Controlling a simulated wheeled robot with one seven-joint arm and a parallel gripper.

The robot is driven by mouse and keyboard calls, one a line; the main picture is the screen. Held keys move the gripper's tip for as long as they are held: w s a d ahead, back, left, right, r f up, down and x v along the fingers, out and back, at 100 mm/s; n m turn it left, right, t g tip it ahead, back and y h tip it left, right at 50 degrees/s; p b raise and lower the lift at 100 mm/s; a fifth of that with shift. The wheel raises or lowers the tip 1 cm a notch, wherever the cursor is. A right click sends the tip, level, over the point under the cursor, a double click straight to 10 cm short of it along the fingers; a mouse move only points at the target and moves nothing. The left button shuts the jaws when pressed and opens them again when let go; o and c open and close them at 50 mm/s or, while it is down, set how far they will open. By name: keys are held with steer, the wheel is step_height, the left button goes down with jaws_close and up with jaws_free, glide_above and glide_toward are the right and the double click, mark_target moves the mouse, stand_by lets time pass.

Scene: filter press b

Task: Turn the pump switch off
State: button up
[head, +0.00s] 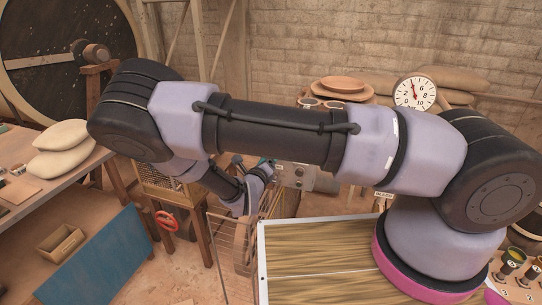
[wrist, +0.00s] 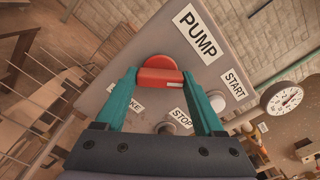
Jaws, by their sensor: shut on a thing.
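The pump switch (wrist: 160,78) is a red rotary knob with a pale mark, on a grey control panel (wrist: 205,68) under a PUMP label (wrist: 197,34). My gripper (wrist: 160,84) has its two teal fingers on either side of the knob, shut on it. In the head view the grey panel (head: 295,174) shows small behind my arm. My gripper is mostly hidden there, and the knob cannot be made out.
Beside the knob are a START button (wrist: 217,101) and a STOP button (wrist: 181,118). A dial gauge (head: 414,92) stands behind at right. A wooden table (head: 70,185) with pale sacks (head: 62,135) is at left.

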steer(key=n, duration=0.9)
steer(key=shift+n, duration=0.4)
stand_by(0.4)
steer(key=o, duration=1.4)
steer(key=v, duration=1.1)
steer(key=shift+f, duration=0.1)
